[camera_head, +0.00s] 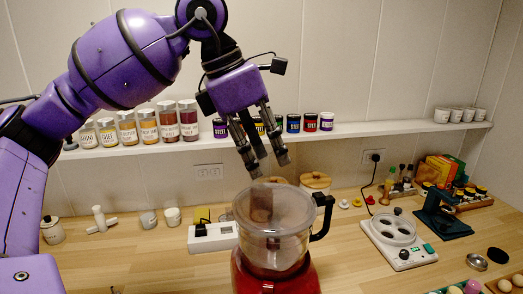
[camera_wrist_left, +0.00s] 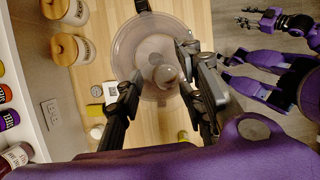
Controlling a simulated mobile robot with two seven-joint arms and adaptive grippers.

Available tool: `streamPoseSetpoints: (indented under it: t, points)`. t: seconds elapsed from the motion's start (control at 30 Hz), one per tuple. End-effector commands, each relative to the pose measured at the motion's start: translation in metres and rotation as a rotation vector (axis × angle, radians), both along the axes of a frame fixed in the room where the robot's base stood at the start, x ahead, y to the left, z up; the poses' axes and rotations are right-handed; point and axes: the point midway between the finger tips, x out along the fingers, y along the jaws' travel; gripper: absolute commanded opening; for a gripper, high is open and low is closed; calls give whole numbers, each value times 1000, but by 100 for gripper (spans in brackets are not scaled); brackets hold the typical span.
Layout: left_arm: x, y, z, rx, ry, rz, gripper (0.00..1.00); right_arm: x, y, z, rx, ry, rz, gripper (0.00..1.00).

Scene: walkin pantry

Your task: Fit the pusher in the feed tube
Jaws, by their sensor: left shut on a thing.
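The food processor has a red base (camera_head: 275,275) and a clear lidded bowl (camera_head: 290,235) on the counter. A brownish, see-through block, apparently the feed tube (camera_head: 262,205), shows at the lid. My left gripper (camera_head: 268,163) points down above the lid, its two fingers around the pusher. In the left wrist view, a pale rounded piece, which looks like the pusher (camera_wrist_left: 165,74), shows between the fingers of the gripper (camera_wrist_left: 158,82), over the bowl (camera_wrist_left: 128,45). The pusher's lower end and its fit to the tube are unclear. My right gripper (camera_wrist_left: 262,18) shows small at the wrist view's upper right.
The processor's black handle (camera_head: 323,215) sticks out right. A white switch box (camera_head: 213,237) stands to its left and wooden-lidded jars (camera_head: 315,181) behind. A white device with round cups (camera_head: 397,238) stands right. A shelf (camera_head: 380,130) with jars runs along the wall.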

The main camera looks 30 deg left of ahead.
Motion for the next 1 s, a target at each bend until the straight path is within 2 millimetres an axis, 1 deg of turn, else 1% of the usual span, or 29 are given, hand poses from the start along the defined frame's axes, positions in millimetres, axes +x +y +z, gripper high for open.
streamPoseSetpoints:
  t: [1.0]
  points:
    - [0,0,-26,1,1,0,9,-8,0,-9,1,20,0,40]
